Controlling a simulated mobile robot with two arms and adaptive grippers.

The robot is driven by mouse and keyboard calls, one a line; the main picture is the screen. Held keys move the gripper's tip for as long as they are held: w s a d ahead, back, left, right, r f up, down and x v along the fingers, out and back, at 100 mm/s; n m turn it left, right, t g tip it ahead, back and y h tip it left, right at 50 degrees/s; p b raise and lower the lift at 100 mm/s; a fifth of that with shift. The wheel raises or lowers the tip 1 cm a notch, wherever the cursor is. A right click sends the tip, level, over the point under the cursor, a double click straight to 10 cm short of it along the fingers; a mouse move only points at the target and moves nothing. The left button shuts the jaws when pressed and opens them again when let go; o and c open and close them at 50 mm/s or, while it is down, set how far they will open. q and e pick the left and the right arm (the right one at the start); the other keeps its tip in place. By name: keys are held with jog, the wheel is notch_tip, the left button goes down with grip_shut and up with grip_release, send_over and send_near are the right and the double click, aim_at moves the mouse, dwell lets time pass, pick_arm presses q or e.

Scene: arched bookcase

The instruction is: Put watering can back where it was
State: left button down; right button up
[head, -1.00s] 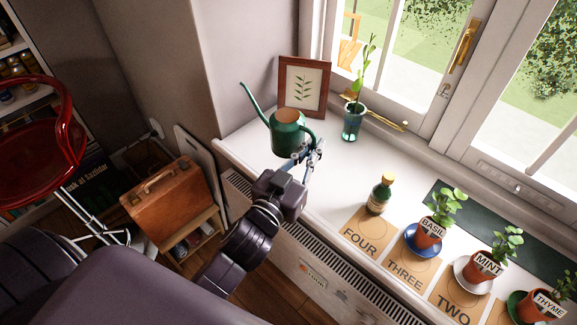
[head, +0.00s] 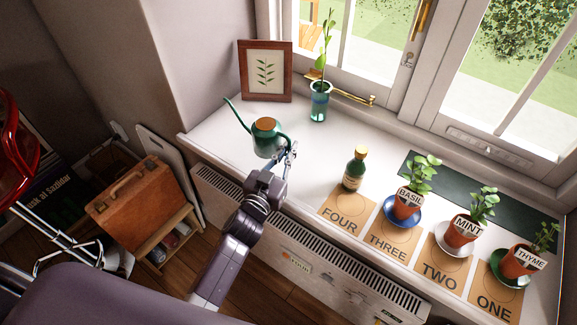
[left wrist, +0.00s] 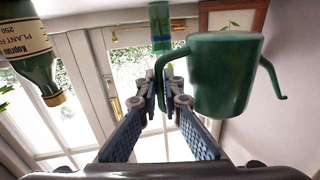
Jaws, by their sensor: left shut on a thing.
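The green watering can (head: 268,143) is over the left end of the white windowsill (head: 215,140), upright, its spout pointing to the back left. I cannot tell whether its base touches the sill. My left gripper (head: 289,157) is shut on the can's handle, on the can's right side. In the left wrist view the can (left wrist: 224,75) appears upside down, with its handle between the fingers of my left gripper (left wrist: 164,92). My right gripper is not in view.
A framed leaf picture (head: 265,72) and a glass with a cutting (head: 319,103) stand behind the can. A bottle (head: 355,170) stands by card FOUR, to the right. Potted BASIL (head: 406,205), MINT (head: 463,230) and THYME (head: 519,261) follow. The sill left of the can is clear.

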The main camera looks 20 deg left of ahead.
pick_arm(q)
jog(key=shift+f+b, duration=0.7)
jog(key=shift+f, duration=2.35)
jog(key=shift+f, duration=0.15)
jog(key=c, duration=2.1)
grip_release()
jog(key=shift+f, duration=0.1)
jog(key=shift+s, duration=0.15)
jog(key=s+a, duration=0.1)
jog(key=s, duration=1)
jog(key=shift+s+a, duration=0.35)
